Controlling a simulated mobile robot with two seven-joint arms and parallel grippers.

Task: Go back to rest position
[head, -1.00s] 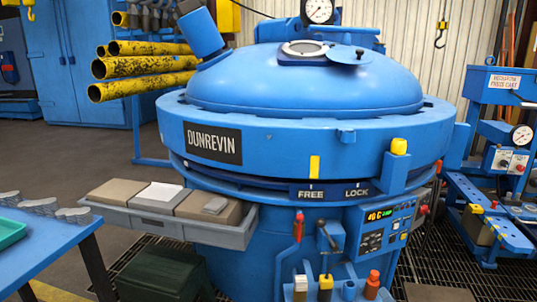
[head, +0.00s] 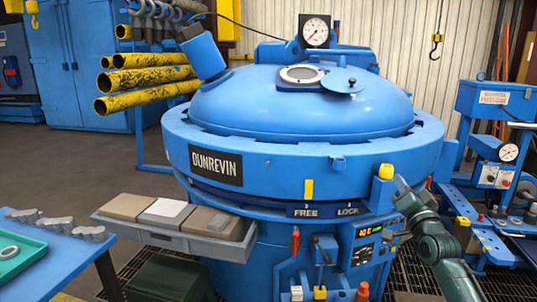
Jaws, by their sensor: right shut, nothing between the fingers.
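My right gripper (head: 401,184) is at the lower right, at the end of my dark green arm coming up from the bottom edge. It is shut and empty, in front of the right side of the blue furnace (head: 225,200), close below a yellow knob (head: 386,171). Whether it touches the furnace cannot be told. My arm covers part of the furnace's control panel (head: 362,256). My left gripper is not in view.
The furnace's domed lid (head: 300,105) sits on the body. A grey tray (head: 185,242) juts out at its left. A blue table (head: 50,265) with a green tray (head: 18,258) is at lower left. Yellow pipes (head: 145,100) stick out behind. A blue press (head: 490,105) stands at right.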

